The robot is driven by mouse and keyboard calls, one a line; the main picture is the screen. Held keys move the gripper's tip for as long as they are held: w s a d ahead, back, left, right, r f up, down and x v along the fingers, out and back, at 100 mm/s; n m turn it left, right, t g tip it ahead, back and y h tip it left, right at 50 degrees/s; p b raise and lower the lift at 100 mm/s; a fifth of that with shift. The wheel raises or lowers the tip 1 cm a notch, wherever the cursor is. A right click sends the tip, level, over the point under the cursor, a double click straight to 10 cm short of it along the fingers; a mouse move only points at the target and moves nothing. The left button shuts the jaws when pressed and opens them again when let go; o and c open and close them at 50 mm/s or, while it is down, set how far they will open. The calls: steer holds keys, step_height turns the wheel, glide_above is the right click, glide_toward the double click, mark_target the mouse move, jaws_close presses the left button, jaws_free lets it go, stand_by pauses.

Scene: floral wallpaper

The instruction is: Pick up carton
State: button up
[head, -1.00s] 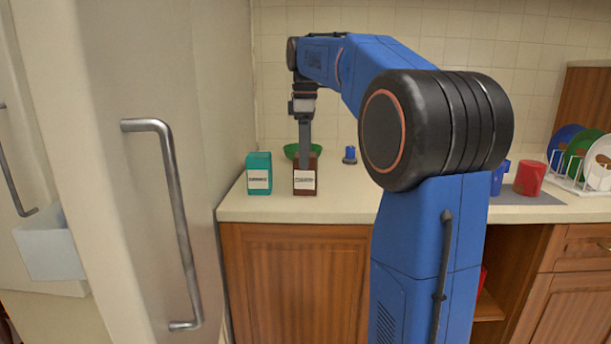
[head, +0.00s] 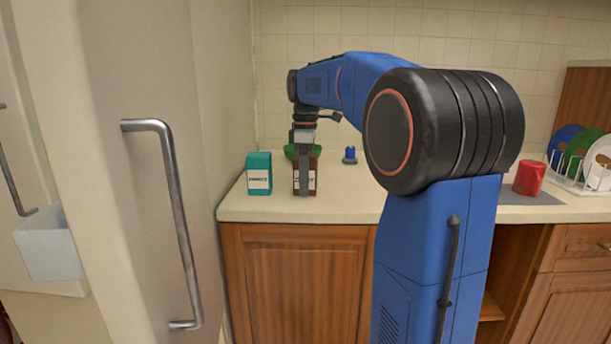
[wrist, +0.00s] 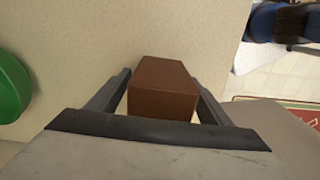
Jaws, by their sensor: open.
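A brown carton (head: 312,179) with a white label stands upright on the counter in the head view. A teal carton (head: 259,174) with a white label stands to its left. My gripper (head: 304,188) points down at the brown carton, and one finger covers part of its front. In the wrist view my gripper (wrist: 162,98) is open, with a finger on either side of the brown carton (wrist: 162,86). Narrow gaps seem to show beside the carton; I cannot tell whether either finger touches it.
A green bowl (head: 291,151) sits behind the cartons, and it shows at the left of the wrist view (wrist: 12,88). A small blue item (head: 350,155) stands to the right. A red mug (head: 529,178) and a plate rack (head: 567,184) are farther right. A tall door (head: 190,120) borders the left.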

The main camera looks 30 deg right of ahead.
steer(key=c, duration=1.4)
